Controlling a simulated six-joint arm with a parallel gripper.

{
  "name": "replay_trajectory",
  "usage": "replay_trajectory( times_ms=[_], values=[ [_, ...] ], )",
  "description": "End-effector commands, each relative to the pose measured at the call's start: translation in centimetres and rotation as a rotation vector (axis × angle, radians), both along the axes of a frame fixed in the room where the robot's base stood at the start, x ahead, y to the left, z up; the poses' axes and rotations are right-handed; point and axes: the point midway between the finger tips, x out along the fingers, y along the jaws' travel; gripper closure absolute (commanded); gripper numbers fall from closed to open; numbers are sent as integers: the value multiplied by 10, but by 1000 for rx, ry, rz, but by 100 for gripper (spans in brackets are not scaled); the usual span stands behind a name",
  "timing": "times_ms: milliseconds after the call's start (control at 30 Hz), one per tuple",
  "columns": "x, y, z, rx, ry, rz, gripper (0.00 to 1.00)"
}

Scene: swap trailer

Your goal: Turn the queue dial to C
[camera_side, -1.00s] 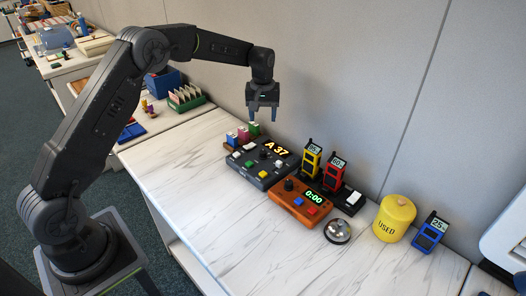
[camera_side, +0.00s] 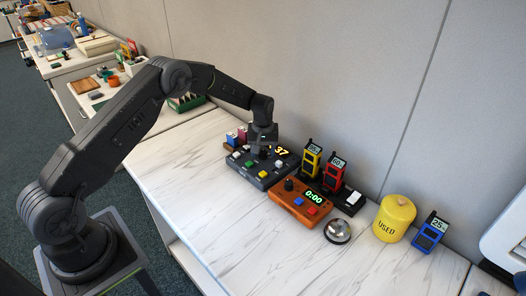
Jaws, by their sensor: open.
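The dark queue console (camera_side: 245,172) sits on the marble-look counter, with a lit display (camera_side: 282,152) of which "37" shows and several coloured buttons. My gripper (camera_side: 263,152) is down at the console, over its middle where the dial is. The gripper hides most of the dial and the left part of the display. Its jaws are open. I cannot tell whether the fingers touch the dial, and its pointer and letters are too small to read.
A silver bell (camera_side: 337,231), yellow canister (camera_side: 394,218) and blue handset (camera_side: 431,233) are to the right. The counter's front left is clear.

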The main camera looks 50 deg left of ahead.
Motion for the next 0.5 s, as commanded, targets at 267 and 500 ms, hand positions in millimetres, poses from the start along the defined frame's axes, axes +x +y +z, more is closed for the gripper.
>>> replay_trajectory(
  times_ms=[267, 500],
  values=[
    [0, 0, -3, 1, -1, 0, 44],
    [0, 0, -3, 0, 0, 0, 62]
  ],
)
